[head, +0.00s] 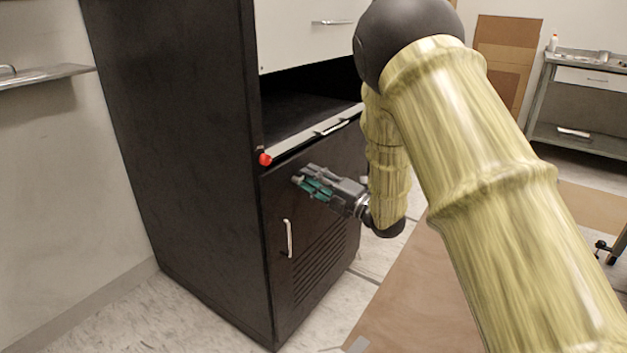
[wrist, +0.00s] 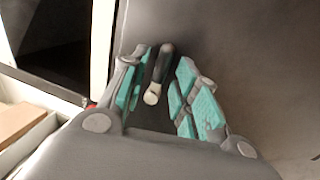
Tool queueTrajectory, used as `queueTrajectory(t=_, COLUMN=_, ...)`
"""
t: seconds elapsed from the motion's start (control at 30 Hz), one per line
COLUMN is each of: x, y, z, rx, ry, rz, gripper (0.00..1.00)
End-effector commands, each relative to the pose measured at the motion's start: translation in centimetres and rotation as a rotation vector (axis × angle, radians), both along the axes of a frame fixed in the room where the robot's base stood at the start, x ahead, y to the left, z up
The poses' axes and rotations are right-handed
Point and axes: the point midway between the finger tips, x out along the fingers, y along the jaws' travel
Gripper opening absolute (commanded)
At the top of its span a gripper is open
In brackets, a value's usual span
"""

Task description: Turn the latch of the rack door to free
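The rack door (head: 275,205) is the black lower panel of the tall dark rack, with a silver pull handle (head: 288,238) and slotted vents. It looks closed. The latch (wrist: 157,75) shows in the wrist view as a short dark lever with a pale metal end. My gripper (head: 303,176) is at the upper part of the door. Its teal-padded fingers are apart, one on each side of the latch, with visible gaps beside it. I cannot tell whether either pad touches it. In the head view the latch is hidden by my gripper.
A red knob (head: 264,158) sits at the rack's front edge, up and left of my gripper. An open bay (head: 305,110) with a light-edged shelf is above the door. A workbench (head: 585,140) stands at the back right. The floor before the rack is clear.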

Motion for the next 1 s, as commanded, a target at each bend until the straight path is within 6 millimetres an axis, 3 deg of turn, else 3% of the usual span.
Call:
queueTrajectory(t=0.47, x=-0.6, y=-1.3, z=-0.2, rx=-0.001, ry=0.001, rz=-0.005, gripper=0.35)
queueTrajectory(t=1.0, x=-5.8, y=-8.4, z=-2.0, rx=0.001, ry=0.001, rz=-0.006, gripper=0.35)
